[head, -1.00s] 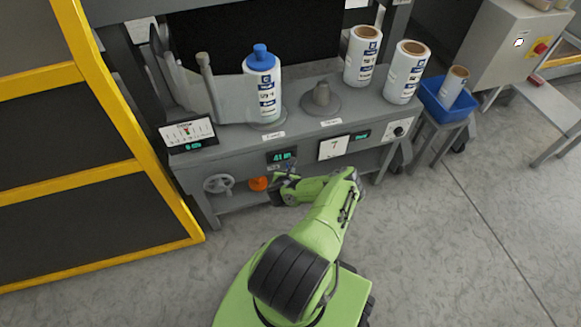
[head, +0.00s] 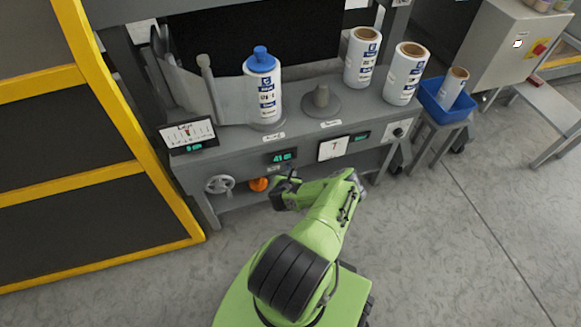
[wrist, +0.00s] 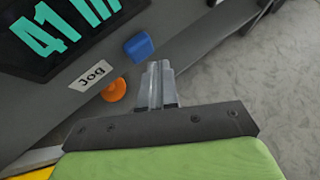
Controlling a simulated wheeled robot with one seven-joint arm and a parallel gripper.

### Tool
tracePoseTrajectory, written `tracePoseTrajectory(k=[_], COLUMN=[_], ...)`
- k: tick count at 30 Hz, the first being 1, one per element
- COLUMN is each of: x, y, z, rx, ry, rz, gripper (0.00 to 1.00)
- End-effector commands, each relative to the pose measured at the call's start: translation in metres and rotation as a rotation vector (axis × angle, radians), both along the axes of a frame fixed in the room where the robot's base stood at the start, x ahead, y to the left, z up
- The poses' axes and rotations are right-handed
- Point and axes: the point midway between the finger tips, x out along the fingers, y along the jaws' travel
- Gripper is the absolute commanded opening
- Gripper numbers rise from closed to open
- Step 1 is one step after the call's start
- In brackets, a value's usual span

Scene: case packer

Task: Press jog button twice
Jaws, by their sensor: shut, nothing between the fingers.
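A blue button (wrist: 139,47) sticks out from the grey panel beside the "Jog" label (wrist: 92,75) in the wrist view. My gripper (wrist: 156,70) is shut and empty. Its fingertips are just below and right of the blue button in that view, and appear apart from it. In the head view my gripper (head: 286,177) is at the machine's front, just below the green "41" display (head: 281,157). The button cannot be made out there.
An orange knob (head: 258,184) and a grey handwheel (head: 219,184) sit low on the machine front. A blue-capped bottle (head: 263,85) and two label rolls (head: 362,58) stand on top. A yellow-framed guard (head: 137,170) is at left.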

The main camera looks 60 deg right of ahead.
Motion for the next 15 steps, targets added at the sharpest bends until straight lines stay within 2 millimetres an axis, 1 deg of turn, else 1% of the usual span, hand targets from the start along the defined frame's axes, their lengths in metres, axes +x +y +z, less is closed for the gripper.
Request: tracePoseTrajectory(k=[8, 15], x=[-0.001, -0.017], y=[0.001, 0.017], z=[0.000, 0.001], rx=[0.000, 0.001], ry=[0.001, 0.001], rz=[0.001, 0.001], gripper=[0.00, 0.00])
